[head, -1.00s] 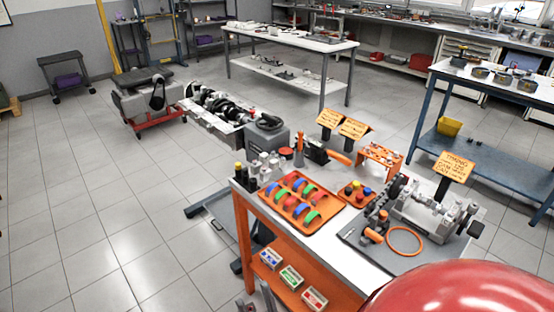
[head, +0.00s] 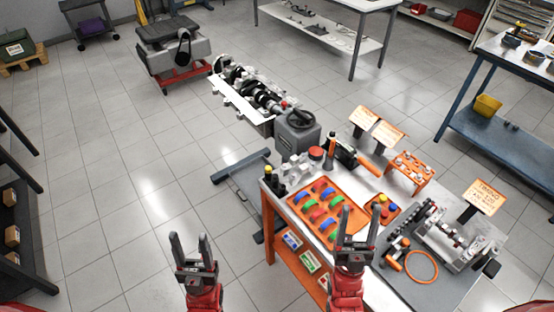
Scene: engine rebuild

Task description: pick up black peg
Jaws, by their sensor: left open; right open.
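A small orange tray (head: 395,216) with several small coloured pegs stands on the workbench, just right of the larger orange tray. A yellow peg (head: 382,198) and a blue peg (head: 395,206) show in it. A black peg is too small to tell for sure there. My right gripper (head: 358,222) is open and empty, its fingers pointing up in the picture, and it covers part of the bench just left of the small tray. My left gripper (head: 191,243) is open and empty over the floor, left of the bench.
The larger orange tray (head: 296,204) holds red, green and blue curved pieces. An engine part on a grey mat (head: 420,283) and an orange ring (head: 421,267) lie at the right. Black bottles (head: 268,176) stand at the bench's left corner.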

